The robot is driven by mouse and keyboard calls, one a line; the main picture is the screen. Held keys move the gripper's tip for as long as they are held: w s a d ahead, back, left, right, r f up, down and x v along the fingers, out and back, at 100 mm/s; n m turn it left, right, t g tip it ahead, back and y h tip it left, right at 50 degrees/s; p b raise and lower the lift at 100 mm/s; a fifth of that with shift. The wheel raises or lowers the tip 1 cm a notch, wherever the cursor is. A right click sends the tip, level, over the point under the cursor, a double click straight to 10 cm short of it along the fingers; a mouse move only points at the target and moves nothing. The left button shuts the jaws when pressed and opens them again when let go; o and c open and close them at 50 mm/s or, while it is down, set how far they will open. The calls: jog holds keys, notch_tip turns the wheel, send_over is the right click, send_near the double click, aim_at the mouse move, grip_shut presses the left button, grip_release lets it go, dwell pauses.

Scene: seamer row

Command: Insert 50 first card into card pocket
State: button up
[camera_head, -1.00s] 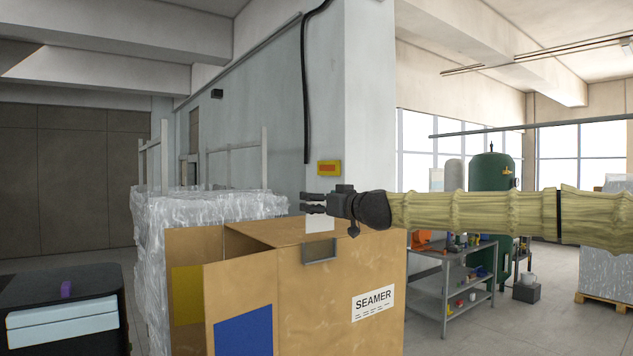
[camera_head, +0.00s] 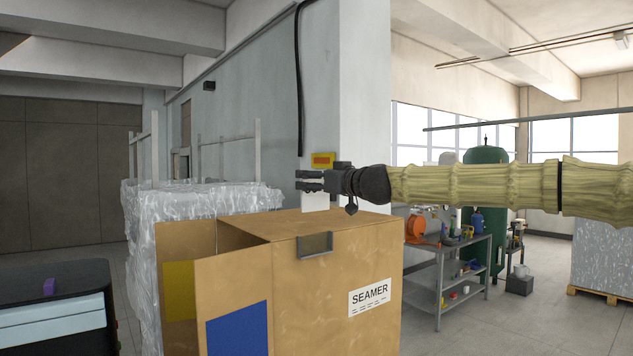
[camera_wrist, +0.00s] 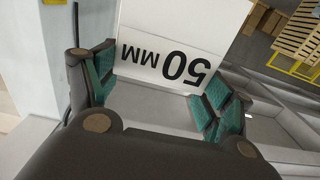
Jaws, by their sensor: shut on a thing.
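My gripper (camera_head: 310,180) is shut on a white card (camera_wrist: 180,40) marked "50 MM", which reads upside down in the wrist view. The green finger pads sit at either side of the card there. In the head view the card (camera_head: 315,201) hangs below the fingers, above the back of a cardboard box labelled SEAMER. A small grey metal card pocket (camera_head: 315,246) is fixed on the box's upper front edge. The card is above the pocket and apart from it.
The brown SEAMER box (camera_head: 370,265) has an open flap side at left with a blue panel (camera_head: 238,328). A plastic-wrapped stack (camera_head: 200,199) stands behind it. A black case (camera_head: 55,270) is at lower left. A grey workbench (camera_head: 450,262) with tools stands at right. A pillar rises behind my gripper.

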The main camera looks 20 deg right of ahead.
aim_at(316, 198)
notch_tip(316, 198, down, 3)
jog(key=shift+w+f+b, duration=0.1)
jog(key=shift+f+b, duration=0.05)
jog(key=shift+b, duration=0.95)
jog(key=shift+f+b, duration=0.8)
jog(key=shift+f, duration=0.1)
jog(key=shift+b, duration=0.55)
dwell(0.5)
jog(key=shift+f+b, duration=3)
jog(key=shift+f, duration=0.25)
dwell(0.5)
jog(key=o, duration=0.7)
